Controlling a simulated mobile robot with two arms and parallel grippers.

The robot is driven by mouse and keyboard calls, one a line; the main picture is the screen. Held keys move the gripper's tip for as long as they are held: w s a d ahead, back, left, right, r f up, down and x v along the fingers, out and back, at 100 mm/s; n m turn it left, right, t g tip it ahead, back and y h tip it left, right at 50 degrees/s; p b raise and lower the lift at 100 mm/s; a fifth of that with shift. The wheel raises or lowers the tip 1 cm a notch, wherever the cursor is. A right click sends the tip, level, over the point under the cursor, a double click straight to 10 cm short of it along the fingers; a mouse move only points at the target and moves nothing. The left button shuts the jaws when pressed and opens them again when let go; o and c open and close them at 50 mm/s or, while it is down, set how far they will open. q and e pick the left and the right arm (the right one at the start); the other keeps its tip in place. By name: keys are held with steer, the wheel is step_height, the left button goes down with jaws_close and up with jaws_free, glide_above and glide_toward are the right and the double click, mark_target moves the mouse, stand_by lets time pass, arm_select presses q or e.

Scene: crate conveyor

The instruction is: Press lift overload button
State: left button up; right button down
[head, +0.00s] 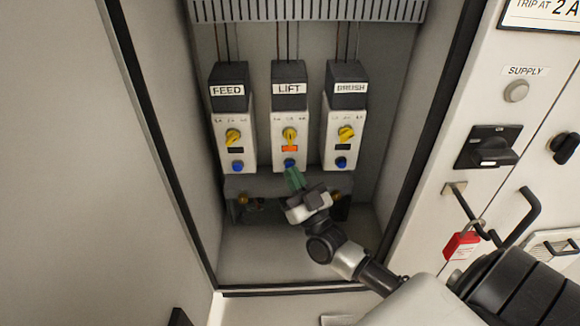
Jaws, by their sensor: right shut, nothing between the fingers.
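The lift overload unit (291,120) is the middle of three white units with dark tops inside the open cabinet, labelled LIFT. It carries a yellow knob (290,134), an orange window (290,149) and, below that, a blue button (289,163). My right gripper (293,174) is shut, its greenish fingers pointing up at the blue button. The fingertips are just below the button in the picture and partly cover its lower side. I cannot tell whether they touch it. My left gripper is not in view.
The FEED unit (230,115) and the BRUSH unit (345,115) stand close on either side, with dark windows. A slotted duct (310,10) runs above. The right-hand panel has a SUPPLY lamp (516,91), a black rotary switch (487,147) and a red padlock (461,245).

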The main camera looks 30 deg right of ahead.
steer(key=shift+w+d, duration=0.25)
steer(key=shift+w, duration=0.1)
stand_by(0.4)
steer(key=shift+s+a, duration=0.1)
steer(key=shift+s, duration=0.05)
steer(key=shift+s+a+p, duration=0.3)
steer(key=shift+s+a, duration=0.05)
steer(key=shift+s, duration=0.25)
steer(key=s+a, duration=0.1)
steer(key=s+p, duration=0.1)
steer(key=s+a+p, duration=0.1)
steer(key=s, duration=0.1)
steer(key=shift+s+a, duration=0.1)
steer(key=shift+a, duration=0.2)
stand_by(1.0)
